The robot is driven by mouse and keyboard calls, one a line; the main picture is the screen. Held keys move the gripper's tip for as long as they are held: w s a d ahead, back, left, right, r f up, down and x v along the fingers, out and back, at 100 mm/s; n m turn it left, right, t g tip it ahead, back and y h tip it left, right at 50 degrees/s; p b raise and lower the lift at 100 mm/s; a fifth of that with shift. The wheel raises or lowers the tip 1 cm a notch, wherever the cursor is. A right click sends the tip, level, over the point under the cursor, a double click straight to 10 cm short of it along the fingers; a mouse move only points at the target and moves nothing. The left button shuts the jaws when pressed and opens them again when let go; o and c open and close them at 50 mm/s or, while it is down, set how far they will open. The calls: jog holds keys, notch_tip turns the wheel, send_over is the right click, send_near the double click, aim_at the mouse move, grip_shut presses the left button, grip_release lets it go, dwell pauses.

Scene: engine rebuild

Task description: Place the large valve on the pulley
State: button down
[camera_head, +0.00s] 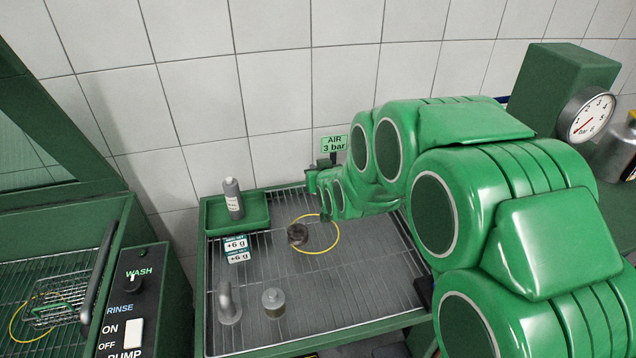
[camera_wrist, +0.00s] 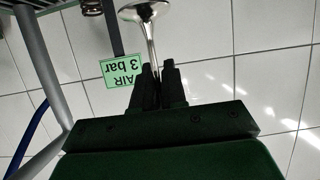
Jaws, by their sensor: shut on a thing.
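My gripper (camera_wrist: 158,82) is shut on the thin stem of a shiny metal valve (camera_wrist: 145,10) in the wrist view. The valve's flared head points away from the fingers, at the top edge of that view. In the head view the end of my arm (camera_head: 325,193) is above the back of the wire-grid bench, and the valve is hard to make out there. A small dark round part (camera_head: 298,234) lies on the grid at the left side of a yellow ring; I cannot tell whether it is the pulley.
A green tray (camera_head: 262,224) with a grey bottle (camera_head: 233,198) stands at the bench's back left. Two +6 g labels (camera_head: 237,248), a hooked metal piece (camera_head: 228,303) and a metal cylinder (camera_head: 273,302) are nearer. A wash station (camera_head: 132,290) is left, a pressure gauge (camera_head: 590,115) right.

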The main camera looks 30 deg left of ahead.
jog(key=shift+r, duration=0.65)
jog(key=shift+s+r, duration=0.2)
jog(key=shift+r, duration=0.05)
jog(key=shift+s+r+n+g+y, duration=0.1)
jog(key=shift+s+n+g+y, duration=0.2)
jog(key=shift+s, duration=0.05)
jog(key=s+r+n+g+y, duration=0.1)
jog(key=s+n+g+y, duration=0.3)
jog(key=s, duration=0.7)
jog(key=h, duration=0.1)
send_over(294, 227)
jog(key=shift+n+g, duration=0.3)
jog(key=shift+f, duration=3.95)
jog(key=c, duration=1.2)
grip_release()
jog(key=shift+f, duration=0.1)
